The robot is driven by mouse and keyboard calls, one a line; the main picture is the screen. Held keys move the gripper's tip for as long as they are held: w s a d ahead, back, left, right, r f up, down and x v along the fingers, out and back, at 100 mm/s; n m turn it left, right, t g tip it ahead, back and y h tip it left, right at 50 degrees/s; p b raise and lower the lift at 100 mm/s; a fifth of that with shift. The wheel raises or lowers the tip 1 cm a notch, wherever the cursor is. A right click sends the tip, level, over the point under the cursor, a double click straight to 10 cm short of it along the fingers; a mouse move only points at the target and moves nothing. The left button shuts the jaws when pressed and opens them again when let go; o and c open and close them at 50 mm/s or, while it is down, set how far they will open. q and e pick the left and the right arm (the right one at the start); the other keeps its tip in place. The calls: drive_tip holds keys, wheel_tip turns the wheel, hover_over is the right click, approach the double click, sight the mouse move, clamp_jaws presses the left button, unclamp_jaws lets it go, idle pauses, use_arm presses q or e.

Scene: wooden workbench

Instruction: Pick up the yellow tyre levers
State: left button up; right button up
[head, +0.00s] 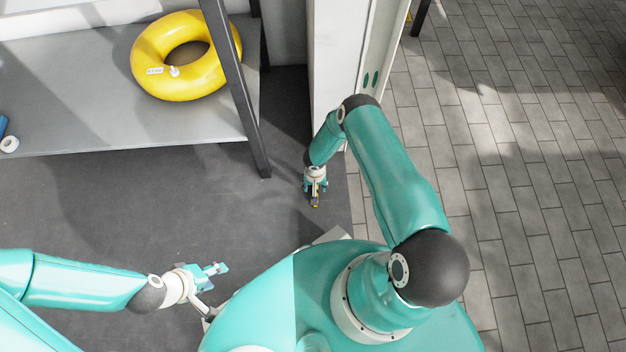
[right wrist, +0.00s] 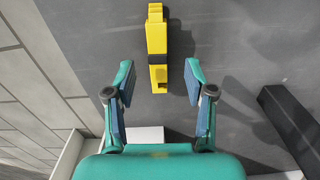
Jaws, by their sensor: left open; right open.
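The yellow tyre levers (right wrist: 157,40) lie on the dark grey floor in the right wrist view, as one narrow yellow piece with dark parts. Their near end reaches between the fingertips of my right gripper (right wrist: 159,75), with a gap on each side. In the head view only a small yellow bit of the levers (head: 316,206) shows at the tip of my right gripper (head: 315,192); the rest is hidden. My right gripper is open and points down. My left gripper (head: 220,269) is open and empty at the lower left, well away from the levers.
A grey shelf (head: 60,100) with a dark post (head: 238,90) stands at the upper left, holding a yellow ring (head: 143,62). A white pillar (head: 328,50) rises just behind my right gripper. Dark floor (head: 120,210) is clear on the left; paving (head: 520,170) lies right.

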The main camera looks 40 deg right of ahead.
wheel_tip(320, 180, down, 3)
drive_tip(key=shift+d+f+b, duration=0.1)
drive_tip(key=shift+b, duration=0.65)
use_arm(q)
wheel_tip(320, 180, down, 2)
drive_tip(key=shift+f, duration=0.15)
use_arm(e)
clamp_jaws()
